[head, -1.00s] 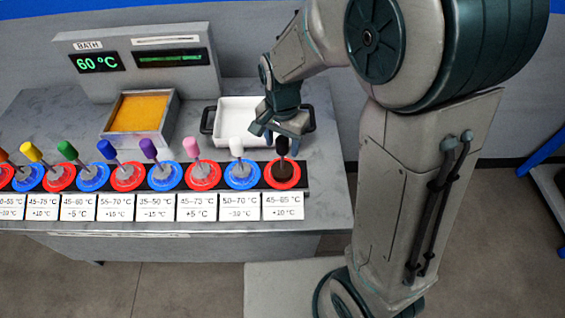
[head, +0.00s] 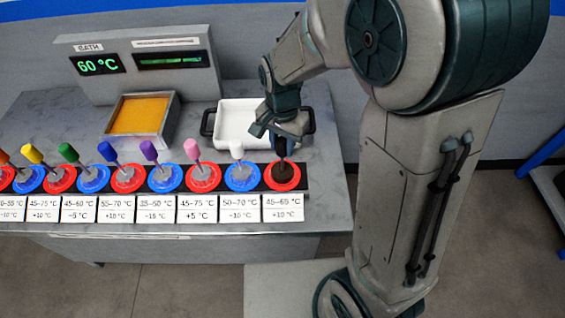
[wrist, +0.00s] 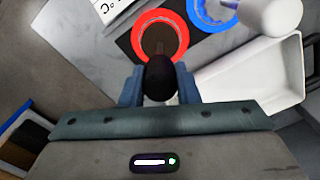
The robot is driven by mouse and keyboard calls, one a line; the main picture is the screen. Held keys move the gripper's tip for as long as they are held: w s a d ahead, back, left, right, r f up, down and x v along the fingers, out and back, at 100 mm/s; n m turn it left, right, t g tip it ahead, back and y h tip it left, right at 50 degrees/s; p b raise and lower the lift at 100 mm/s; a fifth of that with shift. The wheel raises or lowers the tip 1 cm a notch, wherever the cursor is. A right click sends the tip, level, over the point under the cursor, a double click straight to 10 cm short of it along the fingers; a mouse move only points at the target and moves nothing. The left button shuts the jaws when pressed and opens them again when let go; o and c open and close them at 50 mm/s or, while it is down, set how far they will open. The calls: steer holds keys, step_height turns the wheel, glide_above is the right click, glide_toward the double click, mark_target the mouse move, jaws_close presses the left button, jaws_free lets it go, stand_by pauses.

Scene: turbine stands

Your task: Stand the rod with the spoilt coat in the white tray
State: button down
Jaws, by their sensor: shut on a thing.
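My gripper (head: 284,140) is shut on the black handle of the rod at the right end of the row. In the wrist view the black handle (wrist: 158,76) sits between the two fingers of my gripper (wrist: 158,88). In the head view the fingers mostly hide that handle. The rod's lower end has a dark brown coat (head: 284,173), unlike the grey ones beside it, and stands in a red ring stand (head: 293,182). The white tray (head: 233,122) lies behind the row, partly hidden by my gripper; it also shows at the right of the wrist view (wrist: 262,72).
Several rods with coloured handles stand to the left in red and blue rings; the white-handled one (head: 237,152) is nearest. Label cards (head: 283,207) line the table's front. An orange bath (head: 140,113) stands left of the tray, below a 60 °C display (head: 97,63).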

steer(key=shift+r+p, duration=0.35)
steer(key=shift+r, duration=0.2)
steer(key=shift+r+p, duration=0.65)
steer(key=shift+r, duration=0.2)
